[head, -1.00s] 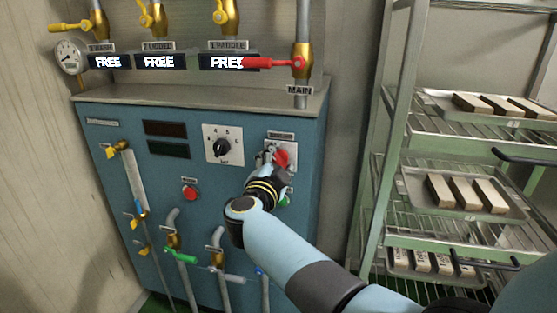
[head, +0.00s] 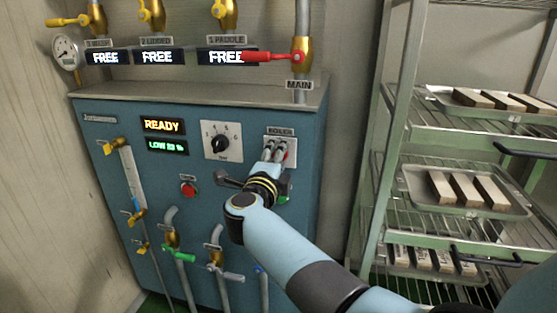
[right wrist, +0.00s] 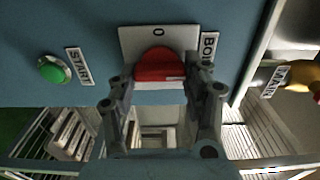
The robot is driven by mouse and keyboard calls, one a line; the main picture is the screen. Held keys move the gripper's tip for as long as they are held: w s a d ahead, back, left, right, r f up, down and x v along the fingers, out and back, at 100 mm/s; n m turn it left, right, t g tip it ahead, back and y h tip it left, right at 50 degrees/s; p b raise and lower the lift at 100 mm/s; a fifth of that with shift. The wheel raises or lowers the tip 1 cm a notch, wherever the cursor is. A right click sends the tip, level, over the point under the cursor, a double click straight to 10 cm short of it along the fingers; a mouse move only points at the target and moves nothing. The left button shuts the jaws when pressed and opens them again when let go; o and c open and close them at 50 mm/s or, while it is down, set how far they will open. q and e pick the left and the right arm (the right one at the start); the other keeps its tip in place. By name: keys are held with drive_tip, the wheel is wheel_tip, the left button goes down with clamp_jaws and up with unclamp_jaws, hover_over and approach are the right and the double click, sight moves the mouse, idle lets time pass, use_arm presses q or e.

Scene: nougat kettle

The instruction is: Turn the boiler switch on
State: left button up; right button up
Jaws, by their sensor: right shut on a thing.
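The boiler switch is a red knob on a pale plate (head: 287,142) labelled BOILER, on the upper right of the blue panel. In the right wrist view the red knob (right wrist: 158,68) sits between my fingers, with a "0" on the plate above it. My right gripper (head: 274,152) is shut on the knob; it also shows in the right wrist view (right wrist: 161,88). In the head view the fingers hide most of the knob. The upper display (head: 162,125) reads READY and the lower display (head: 167,147) is lit green. My left gripper is out of view.
A black dial (head: 221,143) is left of the switch, and a red button (head: 189,188) is lower left. A green START button (right wrist: 54,69) is close by. The red-handled MAIN valve (head: 290,57) is above. A tray rack (head: 372,170) stands at the right.

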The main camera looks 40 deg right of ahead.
drive_tip(key=shift+f, duration=0.15)
idle(0.3)
drive_tip(key=o, duration=1.2)
drive_tip(key=shift+c, duration=0.2)
drive_tip(key=shift+r, duration=0.2)
